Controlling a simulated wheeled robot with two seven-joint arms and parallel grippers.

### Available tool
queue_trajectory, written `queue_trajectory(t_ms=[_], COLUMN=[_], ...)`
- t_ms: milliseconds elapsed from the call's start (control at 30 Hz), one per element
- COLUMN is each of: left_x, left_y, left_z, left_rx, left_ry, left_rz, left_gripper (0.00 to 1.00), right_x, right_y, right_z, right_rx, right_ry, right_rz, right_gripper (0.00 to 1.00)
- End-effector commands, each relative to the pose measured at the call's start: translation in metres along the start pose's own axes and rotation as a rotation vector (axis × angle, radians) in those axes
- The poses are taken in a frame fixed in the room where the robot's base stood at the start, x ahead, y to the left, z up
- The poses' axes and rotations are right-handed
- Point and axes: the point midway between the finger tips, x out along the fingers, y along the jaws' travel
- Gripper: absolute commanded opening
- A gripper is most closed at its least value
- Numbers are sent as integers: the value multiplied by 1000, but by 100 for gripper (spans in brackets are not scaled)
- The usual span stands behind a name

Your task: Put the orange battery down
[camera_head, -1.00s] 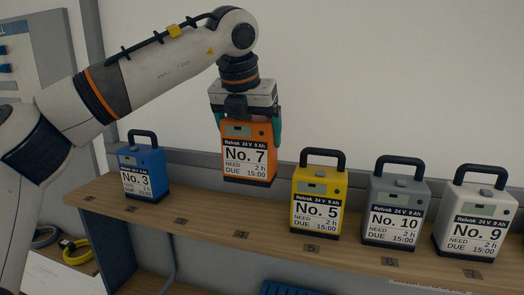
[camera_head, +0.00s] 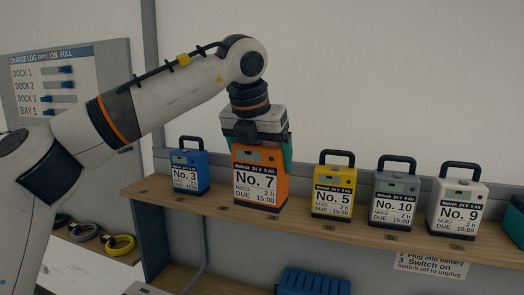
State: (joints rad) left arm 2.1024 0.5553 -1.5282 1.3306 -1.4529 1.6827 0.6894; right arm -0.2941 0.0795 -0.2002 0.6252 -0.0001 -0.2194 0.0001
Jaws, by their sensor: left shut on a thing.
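The orange battery (camera_head: 261,189), labelled No. 7, NEED 2 h, DUE 15:00, is upright in my left gripper (camera_head: 258,143). The gripper points down and its teal fingers are shut on the battery's two sides near its top. The battery's base is low over the wooden shelf (camera_head: 215,204), close to its front edge, between the blue and yellow batteries. I cannot tell whether the base touches the shelf. The gripper hides the battery's handle. My right gripper is not in view.
A blue battery No. 3 (camera_head: 189,172) stands left; yellow No. 5 (camera_head: 333,190), grey No. 10 (camera_head: 395,195) and white No. 9 (camera_head: 458,205) stand right. A charge log board (camera_head: 70,80) is at the left. A blue object (camera_head: 314,282) lies below the shelf.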

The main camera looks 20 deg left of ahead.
Motion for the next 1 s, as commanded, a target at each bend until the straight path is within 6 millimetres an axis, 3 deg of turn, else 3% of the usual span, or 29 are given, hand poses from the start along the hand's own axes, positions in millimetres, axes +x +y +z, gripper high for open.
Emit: queue_trajectory(t_ms=[167,433,1000], left_x=[11,38,151], left_y=[-1,0,3], left_z=[13,44,176], left_rx=[85,290,1166], left_ry=[4,4,1], left_rz=[40,125,493], left_gripper=[21,21,21], right_x=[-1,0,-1], right_y=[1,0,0], right_z=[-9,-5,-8], right_rx=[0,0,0], right_ry=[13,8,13], right_rz=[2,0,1], right_gripper=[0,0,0])
